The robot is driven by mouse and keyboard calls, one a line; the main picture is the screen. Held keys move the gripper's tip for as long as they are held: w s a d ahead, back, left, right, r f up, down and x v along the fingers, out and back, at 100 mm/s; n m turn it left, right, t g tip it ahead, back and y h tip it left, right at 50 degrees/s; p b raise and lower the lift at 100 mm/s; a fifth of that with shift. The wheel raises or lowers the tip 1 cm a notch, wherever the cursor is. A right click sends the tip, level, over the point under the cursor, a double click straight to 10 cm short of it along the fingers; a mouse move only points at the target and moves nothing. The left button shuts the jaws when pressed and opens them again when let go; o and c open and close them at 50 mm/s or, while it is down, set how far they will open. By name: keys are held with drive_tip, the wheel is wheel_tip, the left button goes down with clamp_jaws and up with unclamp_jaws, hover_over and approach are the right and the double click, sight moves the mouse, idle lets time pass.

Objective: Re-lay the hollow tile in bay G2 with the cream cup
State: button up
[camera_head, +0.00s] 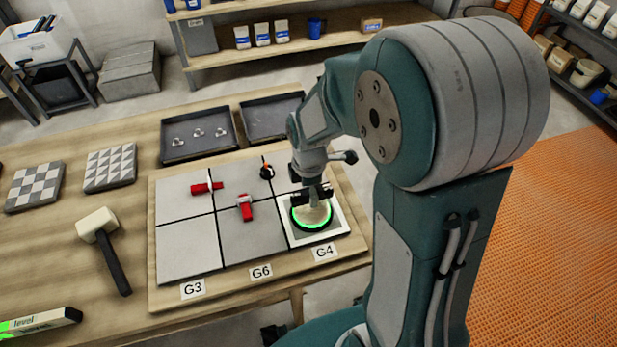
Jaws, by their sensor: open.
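A round cream-topped cup (313,215) with a glowing green ring sits over the front right bay, behind the G4 label (324,252). This bay has a pale border around a darker grey square (318,236). My gripper (312,194) is open, pointing down right at the cup; I cannot tell whether it touches it. Pale grey tiles (188,250) fill other bays of the board. Labels G3 (193,289) and G6 (261,271) show along the front; no G2 label is visible. My arm hides part of the board's back right.
A mallet (104,245), level (40,322), patterned tiles (35,186) (110,167) and dark trays (197,150) (272,135) surround the board. Wooden table is bare between them.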

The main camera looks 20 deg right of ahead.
drive_tip(key=shift+f, duration=0.8)
clamp_jaws()
